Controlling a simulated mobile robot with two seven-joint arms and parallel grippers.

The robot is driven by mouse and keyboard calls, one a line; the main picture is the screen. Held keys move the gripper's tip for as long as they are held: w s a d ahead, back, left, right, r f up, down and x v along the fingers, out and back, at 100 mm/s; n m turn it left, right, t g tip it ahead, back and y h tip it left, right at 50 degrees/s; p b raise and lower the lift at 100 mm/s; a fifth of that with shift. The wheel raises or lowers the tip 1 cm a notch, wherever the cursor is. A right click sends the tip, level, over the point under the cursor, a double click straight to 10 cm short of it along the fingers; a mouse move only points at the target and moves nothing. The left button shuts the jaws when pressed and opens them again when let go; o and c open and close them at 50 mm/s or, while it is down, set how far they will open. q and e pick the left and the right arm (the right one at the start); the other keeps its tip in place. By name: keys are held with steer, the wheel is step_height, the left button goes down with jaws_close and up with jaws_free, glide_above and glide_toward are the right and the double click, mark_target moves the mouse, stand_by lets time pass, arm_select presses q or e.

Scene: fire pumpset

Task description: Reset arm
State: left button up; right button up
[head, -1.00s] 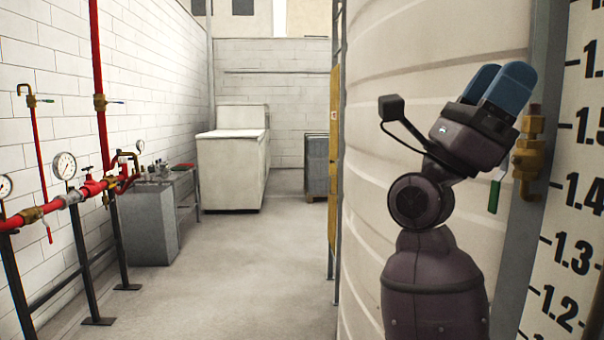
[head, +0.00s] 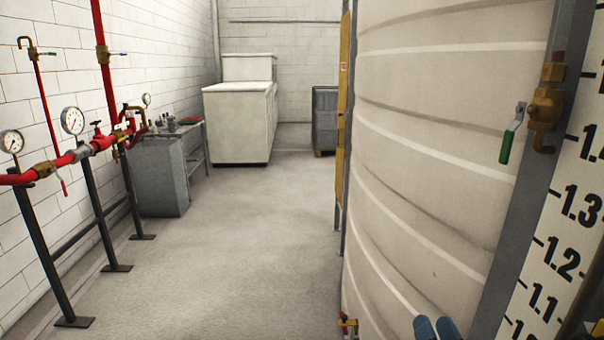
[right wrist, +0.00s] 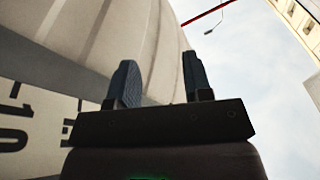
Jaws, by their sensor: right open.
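My right gripper (head: 436,328) shows only as two blue fingertips at the bottom edge of the head view, in front of the large pale tank (head: 440,150). In the right wrist view the right gripper (right wrist: 160,82) has its two fingers apart with nothing between them. The tank wall (right wrist: 80,35) and part of the level scale (right wrist: 35,130) are at the left of that view. The rest of my right arm is out of the head view. My left gripper is not in view.
A brass valve with a green handle (head: 507,146) is on the tank's edge by the scale (head: 560,240). Red piping with gauges (head: 72,121) runs along the left wall. A grey cabinet (head: 160,178) and a white unit (head: 238,125) stand further back. The middle floor (head: 240,240) is clear.

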steer(key=s+d+f+n+g+h, duration=0.1)
steer(key=s+d+f+n+g, duration=0.2)
steer(key=s+f+g, duration=0.6)
steer(key=s+f, duration=1)
steer(key=f, duration=0.3)
steer(key=shift+f+n+h, duration=0.25)
steer(key=shift+n+h, duration=0.05)
steer(key=shift+n, duration=0.1)
